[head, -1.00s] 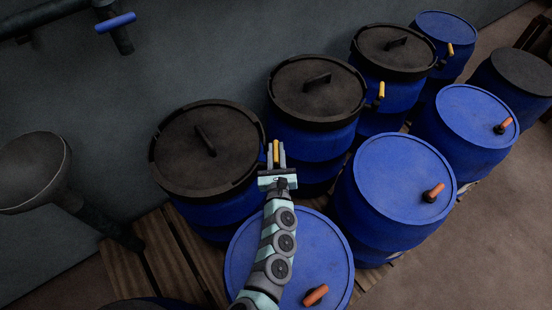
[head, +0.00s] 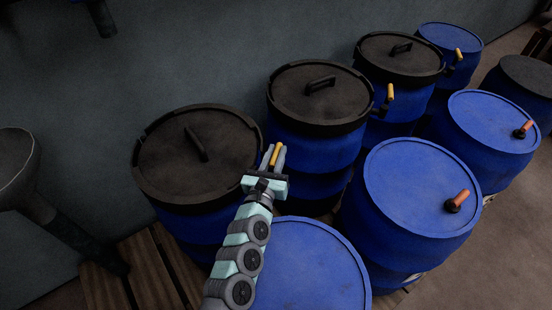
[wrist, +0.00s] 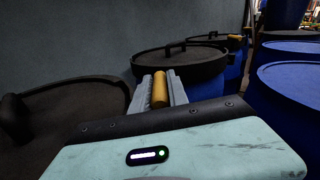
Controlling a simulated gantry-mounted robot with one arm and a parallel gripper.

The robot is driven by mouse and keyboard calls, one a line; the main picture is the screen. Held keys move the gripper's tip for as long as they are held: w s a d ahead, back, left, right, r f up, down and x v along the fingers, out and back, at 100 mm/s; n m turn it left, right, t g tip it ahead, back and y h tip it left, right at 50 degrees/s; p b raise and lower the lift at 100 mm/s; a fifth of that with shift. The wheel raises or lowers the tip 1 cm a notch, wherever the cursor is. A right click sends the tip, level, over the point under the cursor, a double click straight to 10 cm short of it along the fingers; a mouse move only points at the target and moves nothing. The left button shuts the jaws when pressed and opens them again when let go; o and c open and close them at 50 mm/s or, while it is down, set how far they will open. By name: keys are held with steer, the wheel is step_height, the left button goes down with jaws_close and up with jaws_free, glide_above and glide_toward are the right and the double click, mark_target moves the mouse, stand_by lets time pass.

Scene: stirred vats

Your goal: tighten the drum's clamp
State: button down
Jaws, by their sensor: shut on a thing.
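My gripper (head: 273,157) is shut on a yellow clamp handle (head: 276,153). The handle is at the right side of the nearest black-lidded blue drum (head: 198,150), by its rim. In the wrist view the yellow handle (wrist: 160,92) lies between the two grey fingers and points away from the camera. The drum's black lid (wrist: 60,115) is at the left there. The clamp's pivot is hidden by my gripper, so I cannot tell how the handle joins the rim.
Two more black-lidded drums (head: 320,93) (head: 402,55) stand behind to the right, with yellow handles. A dark funnel-topped post (head: 15,165) is at left. The wall is behind.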

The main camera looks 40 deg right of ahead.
stand_by(0.3)
steer(key=c, duration=1.3)
jaws_free()
steer(key=shift+d, duration=0.1)
steer(key=shift+s+a, duration=0.15)
steer(key=shift+a, duration=0.3)
steer(key=p+v, duration=0.1)
steer(key=v, duration=0.9)
